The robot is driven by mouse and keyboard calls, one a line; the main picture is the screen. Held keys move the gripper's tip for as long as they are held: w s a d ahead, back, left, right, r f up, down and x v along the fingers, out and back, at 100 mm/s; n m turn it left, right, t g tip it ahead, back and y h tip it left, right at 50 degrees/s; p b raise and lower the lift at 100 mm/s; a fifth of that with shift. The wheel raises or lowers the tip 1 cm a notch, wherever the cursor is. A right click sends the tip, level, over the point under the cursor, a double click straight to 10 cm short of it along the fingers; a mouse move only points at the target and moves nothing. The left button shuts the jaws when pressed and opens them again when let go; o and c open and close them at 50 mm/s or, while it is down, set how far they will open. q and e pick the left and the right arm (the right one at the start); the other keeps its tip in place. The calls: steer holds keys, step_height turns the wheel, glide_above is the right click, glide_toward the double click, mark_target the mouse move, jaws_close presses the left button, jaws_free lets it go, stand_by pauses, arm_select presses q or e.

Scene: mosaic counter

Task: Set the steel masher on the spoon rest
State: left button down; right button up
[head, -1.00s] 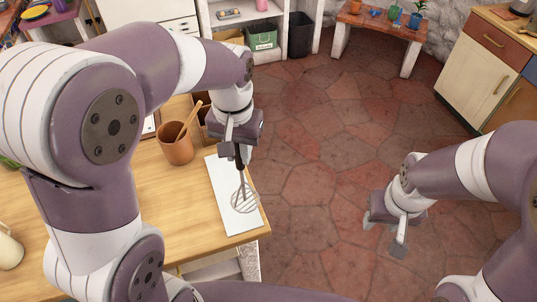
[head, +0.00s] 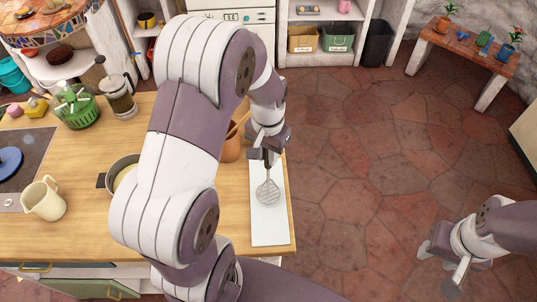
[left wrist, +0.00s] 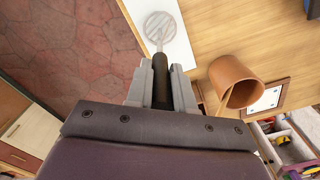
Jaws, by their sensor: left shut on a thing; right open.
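The steel masher, with its round wire head (head: 267,193) and dark handle, is in my left gripper (head: 268,155). In the left wrist view the gripper (left wrist: 160,78) is shut on the dark handle (left wrist: 160,82), and the masher's head (left wrist: 159,26) points away from it. A white rectangular slab, seemingly the spoon rest (head: 269,228), lies along the counter's right edge. The masher's head is over its middle in the head view; I cannot tell whether they touch. My right gripper (head: 442,263) is open and empty over the floor.
A brown crock (head: 231,148) with a wooden utensil stands left of the slab; it also shows in the left wrist view (left wrist: 234,82). A pan (head: 124,165), cream pitcher (head: 43,199) and green basket (head: 77,110) are further left. Open floor lies to the right.

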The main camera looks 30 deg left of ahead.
mark_target(268, 171)
arm_select(q)
steer(key=shift+s+f, duration=0.3)
steer(key=shift+f, duration=0.6)
steer(key=shift+w+f, duration=0.15)
steer(key=shift+w, duration=0.05)
arm_select(e)
steer(key=shift+s+r, duration=0.1)
steer(key=shift+r, duration=0.35)
steer(key=shift+f, duration=0.1)
arm_select(q)
steer(key=c, duration=1)
jaws_free()
steer(key=shift+f, duration=0.1)
steer(key=shift+s, duration=0.1)
arm_select(e)
steer(key=shift+s, duration=0.1)
